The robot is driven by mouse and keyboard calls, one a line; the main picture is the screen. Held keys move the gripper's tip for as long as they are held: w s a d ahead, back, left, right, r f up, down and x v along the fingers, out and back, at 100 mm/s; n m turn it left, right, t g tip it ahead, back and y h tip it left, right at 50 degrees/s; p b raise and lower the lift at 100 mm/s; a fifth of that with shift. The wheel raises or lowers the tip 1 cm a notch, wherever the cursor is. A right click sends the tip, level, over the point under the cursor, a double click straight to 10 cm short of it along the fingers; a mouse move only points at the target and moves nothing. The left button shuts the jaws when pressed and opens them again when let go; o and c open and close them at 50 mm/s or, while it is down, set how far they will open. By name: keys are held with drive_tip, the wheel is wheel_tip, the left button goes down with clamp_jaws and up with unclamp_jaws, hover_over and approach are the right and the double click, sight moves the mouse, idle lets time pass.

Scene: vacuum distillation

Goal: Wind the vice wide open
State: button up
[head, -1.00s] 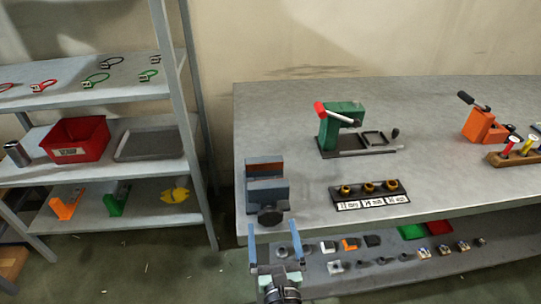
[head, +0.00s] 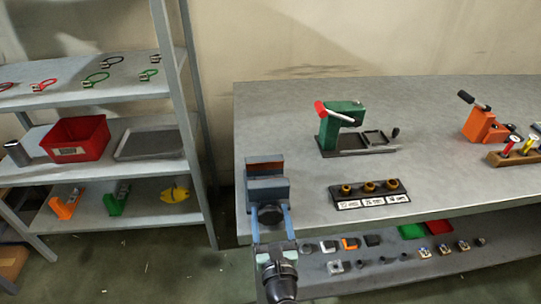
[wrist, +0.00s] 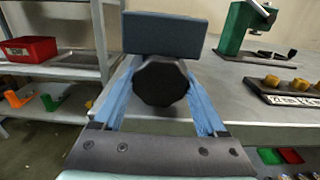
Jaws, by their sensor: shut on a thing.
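The vice (head: 266,180) is a blue-grey block with a brown inner face, at the left front corner of the workbench. Its dark, many-sided knob (head: 269,215) faces the front edge. My gripper (head: 270,210) has its two blue fingers on either side of the knob and is shut on it. In the wrist view the dark knob (wrist: 160,84) sits between the fingers, with the vice's front jaw (wrist: 165,34) behind and above it. In the head view a narrow gap shows between the jaws; the screw behind the knob is hidden.
On the workbench (head: 300,110) stand a green press (head: 341,128), an orange tool (head: 484,125) and a black rack with brass pieces (head: 369,193). A shelf unit with a red bin (head: 78,139) stands at the left. Small parts lie on the shelf below the bench.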

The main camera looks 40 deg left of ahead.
drive_tip(key=c, duration=0.4)
drive_tip(key=shift+o, duration=0.2)
drive_tip(key=shift+f+n+b, duration=0.15)
drive_tip(key=shift+n+b, duration=0.55)
drive_tip(key=shift+n, duration=0.3)
drive_tip(key=n+b, duration=0.1)
drive_tip(key=n, duration=0.2)
drive_tip(key=shift+d+b, duration=0.1)
drive_tip(key=shift+b, duration=0.25)
drive_tip(key=shift+w+n, duration=0.1)
drive_tip(key=shift+n, duration=0.5)
drive_tip(key=shift+r, duration=0.4)
